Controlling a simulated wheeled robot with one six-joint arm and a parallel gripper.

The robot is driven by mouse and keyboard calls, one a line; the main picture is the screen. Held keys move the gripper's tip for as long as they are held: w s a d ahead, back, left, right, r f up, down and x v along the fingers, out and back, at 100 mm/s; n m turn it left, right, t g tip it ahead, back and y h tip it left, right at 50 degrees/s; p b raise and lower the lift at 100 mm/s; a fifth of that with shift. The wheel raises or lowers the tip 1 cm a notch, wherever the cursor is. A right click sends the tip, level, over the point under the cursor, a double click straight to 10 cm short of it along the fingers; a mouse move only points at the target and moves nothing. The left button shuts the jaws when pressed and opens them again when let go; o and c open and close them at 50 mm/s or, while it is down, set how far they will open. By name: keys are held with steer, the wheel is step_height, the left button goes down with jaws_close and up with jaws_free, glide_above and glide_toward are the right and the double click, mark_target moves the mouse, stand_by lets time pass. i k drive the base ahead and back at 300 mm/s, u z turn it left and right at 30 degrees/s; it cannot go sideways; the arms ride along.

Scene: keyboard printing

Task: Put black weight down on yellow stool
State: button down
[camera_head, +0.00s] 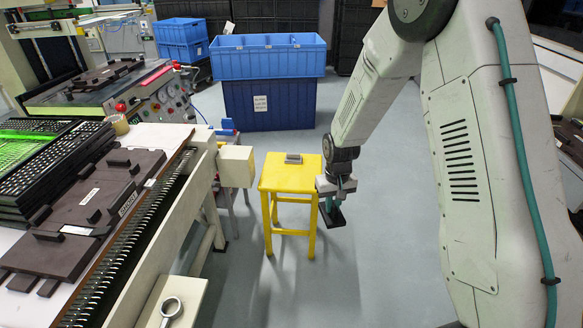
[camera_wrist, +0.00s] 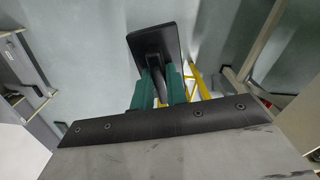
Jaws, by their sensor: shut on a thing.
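The black weight (camera_wrist: 153,45) is a dark flat block with a handle, held between the green fingers of my gripper (camera_wrist: 165,88) in the wrist view. In the head view the black weight (camera_head: 333,215) hangs below my gripper (camera_head: 331,202), beside the right edge of the yellow stool (camera_head: 289,176). My gripper is shut on it. The stool stands on the floor with its square top bare except for a small grey object (camera_head: 293,158) near its back edge. Yellow stool legs (camera_wrist: 199,82) show behind the fingers in the wrist view.
A machine table (camera_head: 150,230) with dark plates (camera_head: 90,205) runs along the left, with a cream box (camera_head: 236,166) jutting toward the stool. Blue crates (camera_head: 268,58) stand behind. The grey floor right of the stool is open.

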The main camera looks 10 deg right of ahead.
mark_target(290, 177)
steer(key=i, duration=1.1)
steer(key=u, duration=0.05)
